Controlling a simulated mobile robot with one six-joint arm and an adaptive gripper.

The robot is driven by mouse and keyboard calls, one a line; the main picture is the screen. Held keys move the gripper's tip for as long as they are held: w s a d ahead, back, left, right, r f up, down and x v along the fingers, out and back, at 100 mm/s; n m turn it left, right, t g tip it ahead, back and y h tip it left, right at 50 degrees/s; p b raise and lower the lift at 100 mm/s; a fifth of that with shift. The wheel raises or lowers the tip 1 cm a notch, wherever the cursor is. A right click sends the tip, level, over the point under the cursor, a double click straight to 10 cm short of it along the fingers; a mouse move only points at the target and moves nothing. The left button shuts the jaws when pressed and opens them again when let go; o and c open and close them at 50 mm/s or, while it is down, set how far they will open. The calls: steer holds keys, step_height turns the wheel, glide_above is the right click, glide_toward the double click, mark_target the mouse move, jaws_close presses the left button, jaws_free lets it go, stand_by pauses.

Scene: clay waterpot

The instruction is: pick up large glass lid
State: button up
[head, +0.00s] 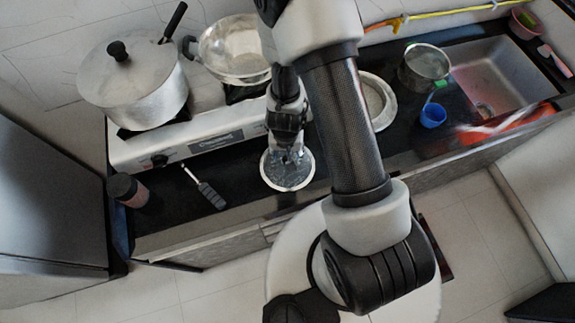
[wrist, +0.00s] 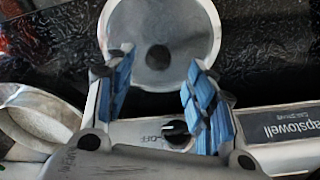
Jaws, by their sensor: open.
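The large glass lid (head: 288,182) lies on the dark counter in front of the stove, round with a pale metal rim. In the wrist view the lid (wrist: 190,35) shows at the top middle, with a dark round knob at its centre. My gripper (head: 290,153) is over the lid in the head view and partly hides it. In the wrist view my gripper (wrist: 158,62) is open, its blue-padded fingers apart on either side of the knob. Nothing is between the fingers; I cannot tell the exact height above the knob.
The white stove (head: 215,135) stands behind the lid, with a large lidded pot (head: 150,95) and a steel pan (head: 235,50) on it. A grey-handled spatula (head: 210,194) and a dark jar (head: 128,190) are left. A blue cup (head: 433,115) and the sink (head: 500,75) are right.

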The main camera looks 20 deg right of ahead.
mark_target(287, 159)
steer(key=f+b, duration=0.1)
steer(key=f, duration=0.1)
steer(key=f+b, duration=0.1)
steer(key=f, duration=0.1)
steer(key=shift+w+d+f, duration=0.15)
steer(key=shift+w+d, duration=0.05)
jaws_close()
stand_by(0.4)
